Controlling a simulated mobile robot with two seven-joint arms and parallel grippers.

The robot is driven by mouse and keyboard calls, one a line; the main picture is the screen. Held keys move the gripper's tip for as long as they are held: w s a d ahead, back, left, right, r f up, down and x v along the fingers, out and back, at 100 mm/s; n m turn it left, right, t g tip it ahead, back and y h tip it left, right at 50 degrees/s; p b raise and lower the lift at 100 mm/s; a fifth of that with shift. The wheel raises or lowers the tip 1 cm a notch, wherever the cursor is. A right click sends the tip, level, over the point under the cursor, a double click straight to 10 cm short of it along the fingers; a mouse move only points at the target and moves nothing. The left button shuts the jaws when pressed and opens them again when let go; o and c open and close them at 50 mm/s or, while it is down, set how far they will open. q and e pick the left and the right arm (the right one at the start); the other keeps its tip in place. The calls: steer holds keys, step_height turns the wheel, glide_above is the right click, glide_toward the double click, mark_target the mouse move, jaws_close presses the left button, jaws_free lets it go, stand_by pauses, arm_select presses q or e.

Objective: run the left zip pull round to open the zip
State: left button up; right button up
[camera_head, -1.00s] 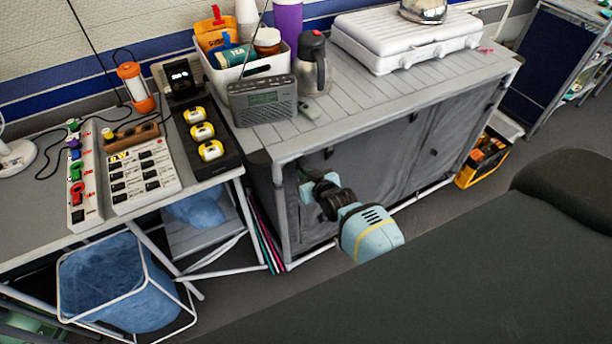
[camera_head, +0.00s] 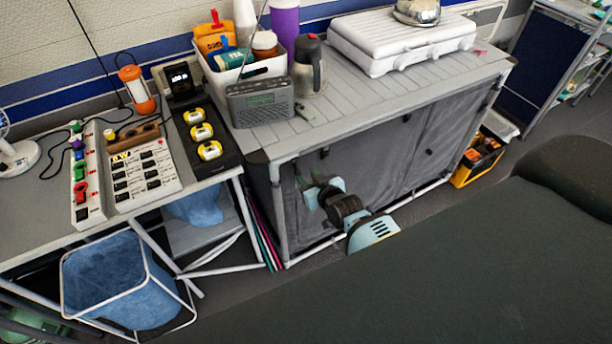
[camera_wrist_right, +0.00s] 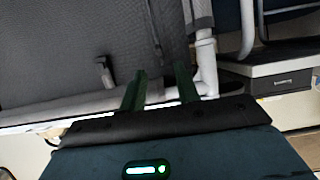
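The grey fabric cabinet (camera_head: 375,165) stands under the slatted counter, with zipped front panels. A small dark zip pull (camera_head: 324,153) shows high on its left panel. More dark pulls show further right, one (camera_head: 406,118) high and one (camera_head: 428,152) lower. My right gripper (camera_head: 316,183) is in front of the left panel, just below the left pull, apart from it. In the right wrist view its two green fingers (camera_wrist_right: 161,90) stand apart with nothing between them. A dark pull (camera_wrist_right: 104,72) shows there to their left. My left gripper is not in view.
A white frame post (camera_head: 280,215) edges the cabinet's left side. A side table with a power strip (camera_head: 87,175) and a blue bin (camera_head: 120,285) stand at left. A dark padded surface (camera_head: 430,280) fills the foreground. A yellow crate (camera_head: 477,163) stands beyond the cabinet's right end.

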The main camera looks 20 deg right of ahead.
steer(key=v, duration=0.3)
stand_by(0.5)
steer(key=s+a+f+g, duration=0.1)
steer(key=s, duration=1)
steer(key=s+a+f+g, duration=0.2)
steer(key=s, duration=1)
steer(key=s+a+f+n+g+y, duration=0.1)
steer(key=s+a+f, duration=0.1)
steer(key=s, duration=1)
steer(key=shift+a+g, duration=0.25)
steer(key=shift+g, duration=0.05)
